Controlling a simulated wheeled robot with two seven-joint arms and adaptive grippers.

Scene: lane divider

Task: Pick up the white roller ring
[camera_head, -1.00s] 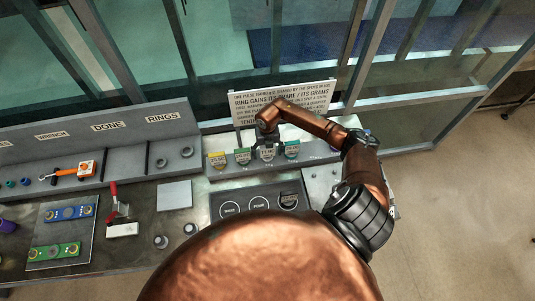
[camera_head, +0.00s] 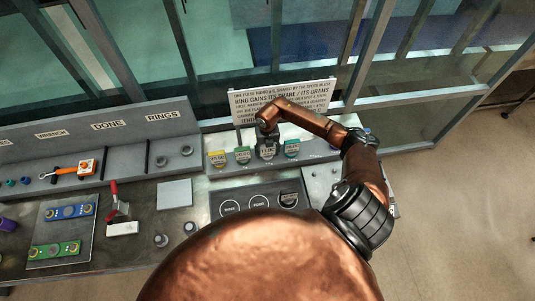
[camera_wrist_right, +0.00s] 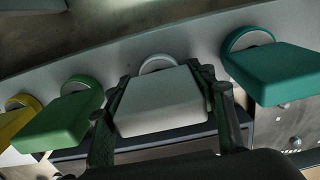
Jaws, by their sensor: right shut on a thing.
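The white roller ring (camera_wrist_right: 160,101) shows in the right wrist view as a pale block with a round ring behind its far edge. My right gripper (camera_wrist_right: 165,92) has one finger on each side of the block and is shut on it. In the head view the right gripper (camera_head: 267,136) points down at the white piece (camera_head: 268,153), in the row between a green piece (camera_head: 242,155) and a teal piece (camera_head: 292,149). I cannot tell whether it still touches its support. My left gripper is not in view.
A yellow piece (camera_head: 217,159) ends the row at the left. A lettered sign (camera_head: 285,99) stands close behind. A dark tray with round places (camera_head: 258,202) lies in front. Loose grey rings (camera_head: 161,240) and a red-handled tool (camera_head: 116,195) are further left.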

